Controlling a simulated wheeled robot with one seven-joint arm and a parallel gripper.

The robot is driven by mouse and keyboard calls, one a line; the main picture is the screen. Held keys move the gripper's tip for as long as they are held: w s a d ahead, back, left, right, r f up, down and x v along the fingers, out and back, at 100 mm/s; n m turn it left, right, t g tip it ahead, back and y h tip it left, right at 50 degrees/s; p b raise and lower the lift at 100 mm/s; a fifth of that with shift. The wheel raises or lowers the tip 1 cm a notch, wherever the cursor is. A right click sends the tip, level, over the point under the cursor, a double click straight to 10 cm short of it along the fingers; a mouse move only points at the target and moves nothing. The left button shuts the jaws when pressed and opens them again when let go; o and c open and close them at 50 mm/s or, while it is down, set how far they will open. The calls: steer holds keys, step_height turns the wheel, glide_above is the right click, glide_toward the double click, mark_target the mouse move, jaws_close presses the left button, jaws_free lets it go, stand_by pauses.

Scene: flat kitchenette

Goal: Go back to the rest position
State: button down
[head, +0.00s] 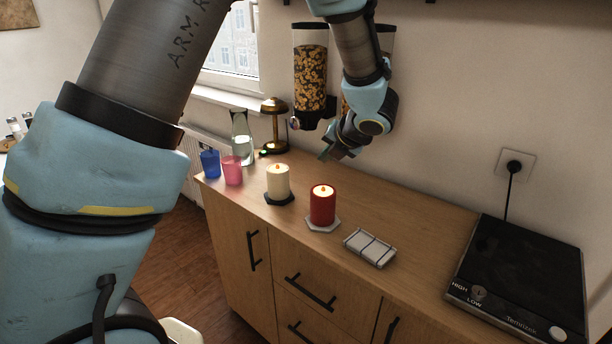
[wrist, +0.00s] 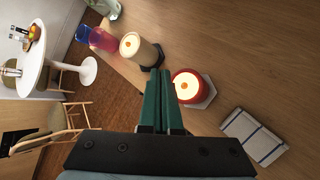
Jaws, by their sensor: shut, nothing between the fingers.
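My gripper (head: 328,154) is above the wooden counter (head: 400,200), toward its back, in the head view. In the wrist view its green fingers (wrist: 160,84) are together with nothing between them. A lit red candle (head: 323,206) stands on a light hexagonal coaster (head: 322,224). A lit cream candle (head: 278,182) stands on a dark coaster (head: 279,200) to its left. In the wrist view the fingertips appear between the cream candle (wrist: 138,50) and the red candle (wrist: 187,86), with the gripper above the counter and apart from both.
A cereal dispenser (head: 310,75) hangs on the wall close to my arm.

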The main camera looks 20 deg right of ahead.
steer(key=w+a+r+m+g+h, duration=0.1)
steer(key=w+a+m+h, duration=0.15)
steer(key=a+m, duration=0.5)
steer(key=w+a+r+m+g+h, duration=0.1)
steer(key=w+a+r+m, duration=0.15)
steer(key=a+m, duration=0.5)
steer(key=s+a+f+m+g+y, duration=0.1)
steer(key=s+a+f+m+g, duration=0.1)
steer(key=s+a+m, duration=0.5)
steer(key=s+a+f+m+g+y, duration=0.1)
steer(key=s+a+m, duration=0.6)
steer(key=a, duration=0.7)
steer(key=f+g, duration=0.1)
steer(key=g, duration=0.1)
steer(key=shift+s+a+f+g, duration=0.25)
steer(key=shift+s+f+g, duration=0.05)
steer(key=shift+s, duration=0.1)
steer(key=shift+y, duration=0.25)
